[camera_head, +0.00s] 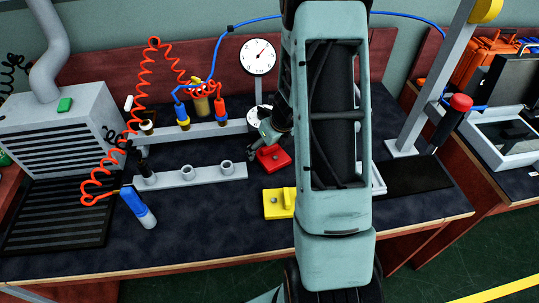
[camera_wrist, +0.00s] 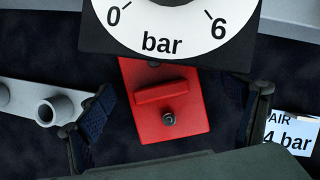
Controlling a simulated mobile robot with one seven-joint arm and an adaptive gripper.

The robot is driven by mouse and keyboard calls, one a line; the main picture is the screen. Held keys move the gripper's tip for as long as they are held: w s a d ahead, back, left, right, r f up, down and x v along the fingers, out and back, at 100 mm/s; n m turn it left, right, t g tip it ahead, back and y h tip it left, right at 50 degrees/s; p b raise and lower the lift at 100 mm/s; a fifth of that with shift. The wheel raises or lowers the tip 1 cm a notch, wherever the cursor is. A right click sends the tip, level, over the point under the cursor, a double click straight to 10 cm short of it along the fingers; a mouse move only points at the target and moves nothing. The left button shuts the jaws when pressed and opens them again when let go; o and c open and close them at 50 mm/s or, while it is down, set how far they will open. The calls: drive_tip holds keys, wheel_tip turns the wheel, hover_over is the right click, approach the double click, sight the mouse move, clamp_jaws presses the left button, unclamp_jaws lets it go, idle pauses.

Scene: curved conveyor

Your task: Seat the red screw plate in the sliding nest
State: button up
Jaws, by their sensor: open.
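The red screw plate (camera_head: 272,159) lies on the dark bench top in the head view. In the wrist view the red plate (camera_wrist: 150,120) shows a raised bar across it and a screw head near its lower end. My gripper (camera_head: 268,140) is just above and behind the plate. In the wrist view my gripper (camera_wrist: 172,122) is open, with one finger on each side of the plate and gaps between. The sliding nest cannot be clearly made out; a pale frame (camera_head: 379,180) is partly hidden behind my arm.
A yellow plate (camera_head: 279,203) lies in front of the red one. The bench's front middle is clear.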

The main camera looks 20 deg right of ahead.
drive_tip(key=c, duration=1.6)
drive_tip(key=shift+o, duration=0.2)
drive_tip(key=shift+s+r, duration=0.1)
drive_tip(key=shift+r, duration=0.05)
